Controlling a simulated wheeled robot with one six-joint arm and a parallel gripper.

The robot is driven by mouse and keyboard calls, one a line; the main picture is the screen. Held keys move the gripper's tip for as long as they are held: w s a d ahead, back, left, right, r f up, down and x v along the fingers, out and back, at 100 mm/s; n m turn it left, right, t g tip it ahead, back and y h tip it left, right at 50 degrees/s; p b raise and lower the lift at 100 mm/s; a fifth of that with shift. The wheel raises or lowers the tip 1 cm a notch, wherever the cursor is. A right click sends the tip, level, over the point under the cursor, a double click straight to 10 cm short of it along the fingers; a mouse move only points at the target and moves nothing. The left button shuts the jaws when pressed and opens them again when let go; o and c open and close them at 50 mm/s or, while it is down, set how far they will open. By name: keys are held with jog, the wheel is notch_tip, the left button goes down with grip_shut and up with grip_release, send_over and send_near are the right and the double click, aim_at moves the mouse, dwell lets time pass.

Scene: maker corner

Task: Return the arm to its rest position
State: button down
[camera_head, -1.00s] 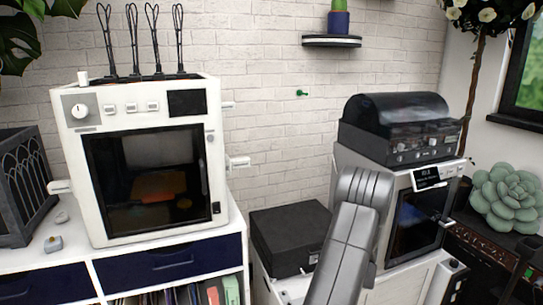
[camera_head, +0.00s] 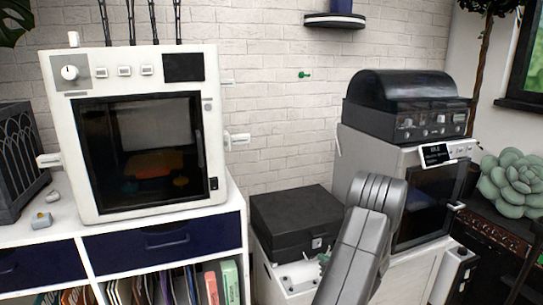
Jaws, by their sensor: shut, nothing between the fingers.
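My grey arm (camera_head: 362,238) rises from the bottom edge, right of centre, and its rounded joint is at the top. It stands in front of the white cabinet and the grey machine on the right. My gripper is not in view, so its fingers and anything near them cannot be seen.
A white printer-like machine (camera_head: 60,130) stands on a white shelf unit (camera_head: 244,215) with navy drawers. A black case (camera_head: 290,215) sits left of my arm. A grey machine (camera_head: 375,150) with a black domed device (camera_head: 405,95) on top stands behind my arm. A succulent (camera_head: 512,180) is at right.

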jog(key=f+t+b, duration=0.1)
jog(key=b, duration=0.1)
jog(key=shift+w+d+f+b, duration=0.1)
jog(key=shift+d+f+b, duration=0.1)
jog(key=shift+b, duration=0.1)
jog(key=t+b, duration=0.1)
jog(key=b, duration=0.1)
jog(key=shift+d+f+t+b, duration=0.3)
jog(key=shift+d+t, duration=0.1)
jog(key=f+p+v, duration=0.1)
jog(key=p+v, duration=0.2)
jog(key=v, duration=0.9)
jog(key=shift+s+f, duration=0.25)
jog(key=shift+f, duration=0.1)
jog(key=shift+d, duration=0.1)
